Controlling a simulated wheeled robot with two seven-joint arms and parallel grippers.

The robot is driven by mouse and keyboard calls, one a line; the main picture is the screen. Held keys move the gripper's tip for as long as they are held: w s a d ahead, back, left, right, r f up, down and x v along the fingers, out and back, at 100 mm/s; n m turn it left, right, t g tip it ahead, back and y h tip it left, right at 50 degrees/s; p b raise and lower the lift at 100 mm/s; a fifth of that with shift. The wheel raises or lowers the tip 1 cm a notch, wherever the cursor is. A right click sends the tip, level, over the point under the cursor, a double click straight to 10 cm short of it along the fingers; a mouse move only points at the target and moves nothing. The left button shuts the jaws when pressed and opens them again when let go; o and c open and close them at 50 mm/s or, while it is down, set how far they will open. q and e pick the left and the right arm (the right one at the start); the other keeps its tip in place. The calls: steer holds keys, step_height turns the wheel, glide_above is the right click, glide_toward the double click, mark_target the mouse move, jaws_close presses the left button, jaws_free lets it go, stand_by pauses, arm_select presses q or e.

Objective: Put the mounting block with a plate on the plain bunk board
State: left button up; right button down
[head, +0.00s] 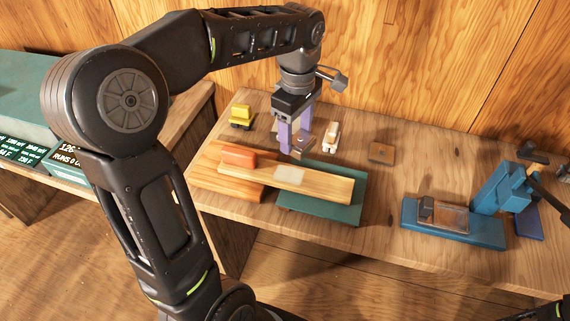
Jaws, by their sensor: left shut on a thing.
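My left gripper (294,147) has purple fingers and is shut on a small brownish block (302,141), which I take to be the mounting block. It is over the boards; the fingers hide part of the block, and I cannot tell whether a plate is on it. Below lies a long light wooden board (336,187) with a pale patch (289,176) on top. It rests across an orange-brown board (215,183) and a teal board (325,214). I cannot tell for sure which is the plain bunk board. My right gripper is not in view.
A red block (238,157) sits at the boards' left end. A yellow item (241,116), a white item (332,136) and a brown block (381,153) stand behind. A blue base (452,228) and blue stand (503,188) are at right. The bench (385,205) is clear between.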

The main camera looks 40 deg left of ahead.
arm_select(q)
steer(key=s+n, duration=0.1)
steer(key=n, duration=0.1)
steer(key=s+a+r+n, duration=0.1)
steer(key=shift+s+a+r+n, duration=0.1)
steer(key=shift+s+a+n, duration=0.05)
steer(key=shift+a+n, duration=0.2)
glide_above(284, 173)
step_height(284, 173, down, 6)
steer(key=shift+f, duration=0.15)
steer(key=shift+f+p, duration=0.4)
steer(key=shift+f, duration=1.45)
steer(key=shift+f, duration=0.2)
steer(key=o, duration=1.5)
steer(key=shift+c, duration=0.2)
